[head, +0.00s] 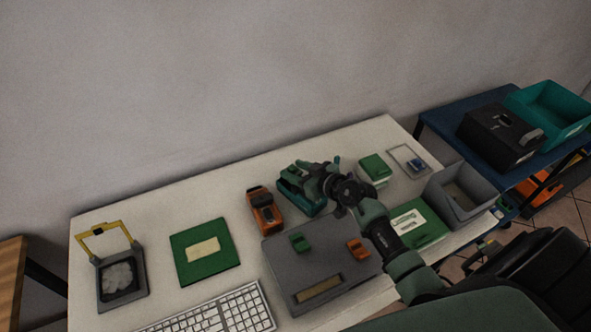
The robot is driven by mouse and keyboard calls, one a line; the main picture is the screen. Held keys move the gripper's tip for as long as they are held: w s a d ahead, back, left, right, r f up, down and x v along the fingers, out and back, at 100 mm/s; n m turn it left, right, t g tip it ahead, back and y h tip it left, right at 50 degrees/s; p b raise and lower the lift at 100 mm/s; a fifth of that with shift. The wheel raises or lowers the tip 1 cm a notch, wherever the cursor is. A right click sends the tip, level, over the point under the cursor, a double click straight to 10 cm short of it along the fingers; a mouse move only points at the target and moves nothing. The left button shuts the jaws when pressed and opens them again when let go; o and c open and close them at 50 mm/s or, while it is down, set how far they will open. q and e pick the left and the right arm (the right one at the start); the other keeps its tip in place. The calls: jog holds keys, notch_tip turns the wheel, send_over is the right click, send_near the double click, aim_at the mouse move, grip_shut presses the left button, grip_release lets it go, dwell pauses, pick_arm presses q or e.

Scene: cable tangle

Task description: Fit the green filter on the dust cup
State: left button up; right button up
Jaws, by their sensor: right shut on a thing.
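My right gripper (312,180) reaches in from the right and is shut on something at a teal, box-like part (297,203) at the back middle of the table. The gripper hides much of this part, and I cannot tell whether it is the dust cup. A similar orange piece (358,249) lies on the mat's right side. My left gripper is not in view.
An orange and black device (265,211) stands close left of the teal part. A green board (220,266), a grey tray with a yellow frame (140,262) and a keyboard (215,314) lie left and front. A grey bin (479,213) stands right.

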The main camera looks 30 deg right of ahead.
jog(key=shift+f, duration=0.25)
jog(key=shift+f, duration=0.6)
jog(key=o, duration=1.4)
jog(key=shift+c, duration=0.2)
jog(key=shift+r, duration=0.1)
jog(key=shift+r+p, duration=1.05)
jog(key=shift+p, duration=0.4)
jog(key=shift+r+p, duration=2.5)
jog(key=shift+p, duration=1)
